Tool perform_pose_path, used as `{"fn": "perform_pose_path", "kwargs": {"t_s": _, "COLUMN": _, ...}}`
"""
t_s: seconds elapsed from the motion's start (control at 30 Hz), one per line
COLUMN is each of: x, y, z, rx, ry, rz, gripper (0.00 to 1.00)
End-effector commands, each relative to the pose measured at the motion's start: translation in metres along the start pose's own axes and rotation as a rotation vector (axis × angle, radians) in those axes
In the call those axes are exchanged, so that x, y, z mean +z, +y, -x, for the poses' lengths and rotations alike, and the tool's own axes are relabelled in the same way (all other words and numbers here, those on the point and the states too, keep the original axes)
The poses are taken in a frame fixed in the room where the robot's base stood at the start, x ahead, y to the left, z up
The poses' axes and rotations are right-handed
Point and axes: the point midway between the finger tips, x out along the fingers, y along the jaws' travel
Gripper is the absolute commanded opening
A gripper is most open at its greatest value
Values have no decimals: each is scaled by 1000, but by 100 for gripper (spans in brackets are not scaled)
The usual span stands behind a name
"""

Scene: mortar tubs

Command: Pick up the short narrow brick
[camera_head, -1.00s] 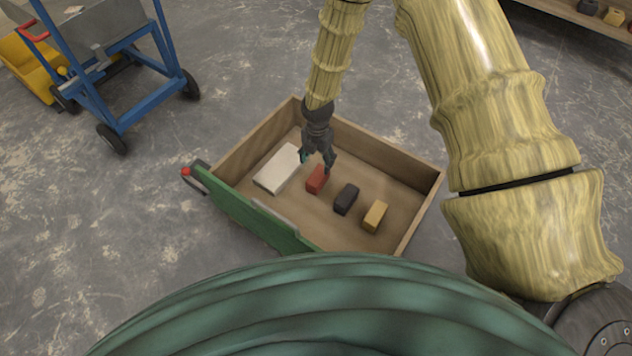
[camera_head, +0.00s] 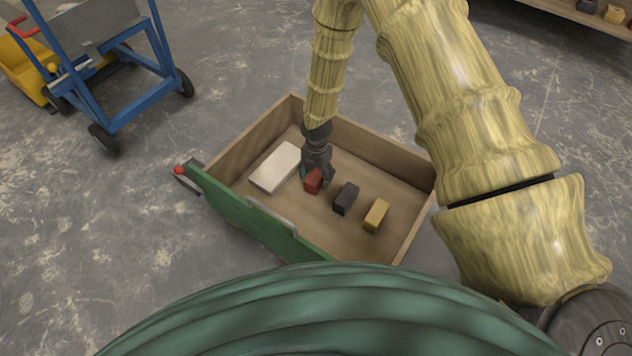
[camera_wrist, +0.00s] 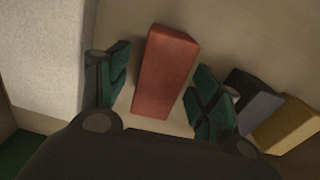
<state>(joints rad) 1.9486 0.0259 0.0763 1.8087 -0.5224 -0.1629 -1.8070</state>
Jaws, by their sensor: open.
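A red brick (camera_head: 312,184) lies in an open wooden drawer (camera_head: 385,154) between a white block and a dark grey brick (camera_head: 346,198). A yellow brick (camera_head: 376,215) lies right of the grey one. My gripper (camera_head: 317,177) is open, low at the red brick. In the wrist view the red brick (camera_wrist: 166,72) shows between the two green-padded fingers of my gripper (camera_wrist: 160,65), with a gap on each side. The grey brick (camera_wrist: 252,100) and yellow brick (camera_wrist: 288,124) are partly behind the right finger. The three coloured bricks look similar in size.
The large white block (camera_head: 274,167) lies left of the red brick, close to the left finger in the wrist view. The drawer has a green front (camera_head: 240,210) with a handle. A blue cart (camera_head: 130,85) stands on the floor at the upper left.

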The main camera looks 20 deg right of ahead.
Motion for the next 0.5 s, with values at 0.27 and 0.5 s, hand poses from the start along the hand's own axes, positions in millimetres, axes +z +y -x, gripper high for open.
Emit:
{"fn": "perform_pose_path", "kwargs": {"t_s": 0.27, "x": 0, "y": 1, "z": -20, "rx": 1, "ry": -1, "rz": 1, "gripper": 64}}
{"fn": "perform_pose_path", "kwargs": {"t_s": 0.5, "x": 0, "y": 1, "z": -20, "rx": 1, "ry": 0, "rz": 1, "gripper": 46}}
